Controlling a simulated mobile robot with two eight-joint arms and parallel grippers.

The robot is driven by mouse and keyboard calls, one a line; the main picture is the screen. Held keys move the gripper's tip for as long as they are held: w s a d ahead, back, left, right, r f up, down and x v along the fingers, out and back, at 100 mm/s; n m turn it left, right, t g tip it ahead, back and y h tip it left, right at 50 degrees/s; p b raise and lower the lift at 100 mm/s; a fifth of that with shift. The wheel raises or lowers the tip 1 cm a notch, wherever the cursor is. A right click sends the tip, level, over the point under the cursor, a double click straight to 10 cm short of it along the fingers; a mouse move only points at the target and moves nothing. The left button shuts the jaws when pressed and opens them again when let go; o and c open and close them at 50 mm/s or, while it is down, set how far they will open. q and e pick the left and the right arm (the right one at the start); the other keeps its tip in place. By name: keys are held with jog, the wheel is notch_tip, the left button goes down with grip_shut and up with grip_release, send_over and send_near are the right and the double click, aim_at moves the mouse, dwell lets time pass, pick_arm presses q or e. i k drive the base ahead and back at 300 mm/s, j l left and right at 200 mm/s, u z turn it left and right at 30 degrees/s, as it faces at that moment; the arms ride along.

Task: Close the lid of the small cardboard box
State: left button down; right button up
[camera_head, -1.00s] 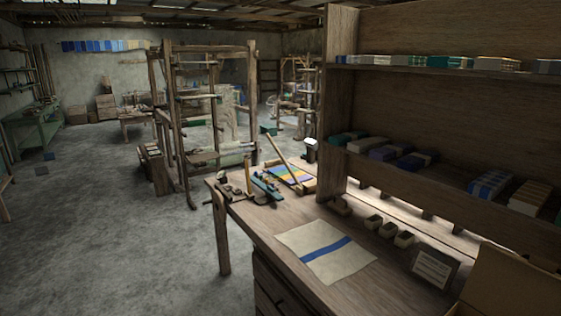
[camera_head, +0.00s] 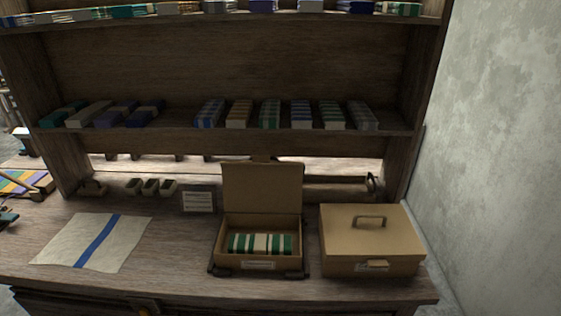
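The small cardboard box (camera_head: 260,258) stands on the wooden table in the head view, just right of the middle. Its lid (camera_head: 262,188) is up, standing nearly upright at the back edge. Inside lie green and white striped folded cloths (camera_head: 260,244). A small label is on the box's front. Neither of my grippers is in view.
A closed tan box (camera_head: 371,239) with a top handle stands close to the right of the cardboard box. A cloth with a blue stripe (camera_head: 94,242) lies at the left. A small sign (camera_head: 198,200) and shelves (camera_head: 230,130) are behind. A wall (camera_head: 500,150) is at right.

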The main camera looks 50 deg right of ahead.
aim_at(259, 184)
jog(key=z, duration=1.5)
